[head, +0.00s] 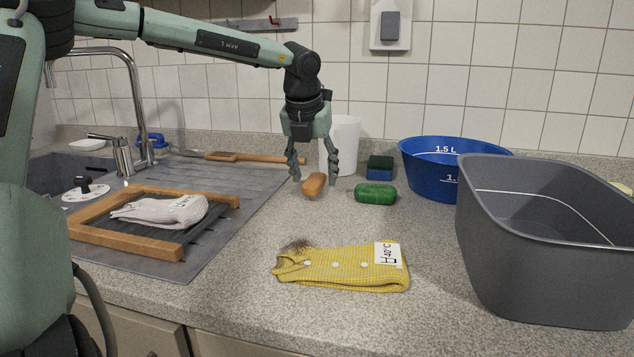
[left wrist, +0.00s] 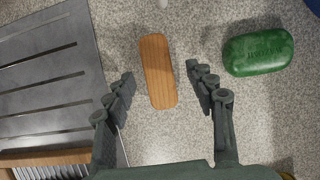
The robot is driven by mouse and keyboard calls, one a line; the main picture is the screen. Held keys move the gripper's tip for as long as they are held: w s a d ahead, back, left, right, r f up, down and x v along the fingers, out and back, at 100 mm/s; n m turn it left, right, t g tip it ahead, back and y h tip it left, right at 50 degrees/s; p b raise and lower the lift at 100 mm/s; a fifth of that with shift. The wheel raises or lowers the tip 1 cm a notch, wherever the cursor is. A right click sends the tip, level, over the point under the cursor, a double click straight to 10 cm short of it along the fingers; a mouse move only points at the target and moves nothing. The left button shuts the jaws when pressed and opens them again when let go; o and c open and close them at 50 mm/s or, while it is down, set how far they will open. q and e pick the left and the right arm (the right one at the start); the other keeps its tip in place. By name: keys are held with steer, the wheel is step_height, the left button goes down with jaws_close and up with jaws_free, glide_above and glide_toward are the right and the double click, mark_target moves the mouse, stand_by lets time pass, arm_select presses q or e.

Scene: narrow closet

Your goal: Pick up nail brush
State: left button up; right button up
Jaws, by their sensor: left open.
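The nail brush (head: 314,185) is a small brown wooden block lying on the speckled countertop. My left gripper (head: 315,178) points down above it, open, with one finger on each side. In the left wrist view the brush (left wrist: 158,71) lies lengthwise between and a little beyond the fingertips of my left gripper (left wrist: 163,80), with a gap on both sides. No bristles are visible from above. My right gripper is not in view.
A green soap bar (head: 375,194) lies close to the brush's right. A white cup (head: 343,140) stands behind. A blue basin (head: 430,165) and grey tub (head: 540,260) stand at right. A yellow garment (head: 340,270) lies in front; a washboard (head: 110,238) is on the left.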

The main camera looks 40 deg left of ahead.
arm_select(q)
steer(key=shift+x, duration=1.25)
steer(key=c, duration=1.3)
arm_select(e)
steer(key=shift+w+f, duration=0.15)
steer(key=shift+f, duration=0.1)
arm_select(q)
steer(key=shift+o, duration=0.2)
steer(key=shift+r, duration=0.1)
steer(key=shift+r, duration=0.65)
step_height(320, 180, up, 3)
steer(key=shift+f, duration=0.15)
steer(key=s+a+r+b, duration=0.1)
steer(key=s+a+r, duration=0.4)
steer(key=a, duration=0.5)
steer(key=shift+s+a+r, duration=0.2)
steer(key=shift+s+r, duration=0.1)
steer(key=shift+r, duration=0.65)
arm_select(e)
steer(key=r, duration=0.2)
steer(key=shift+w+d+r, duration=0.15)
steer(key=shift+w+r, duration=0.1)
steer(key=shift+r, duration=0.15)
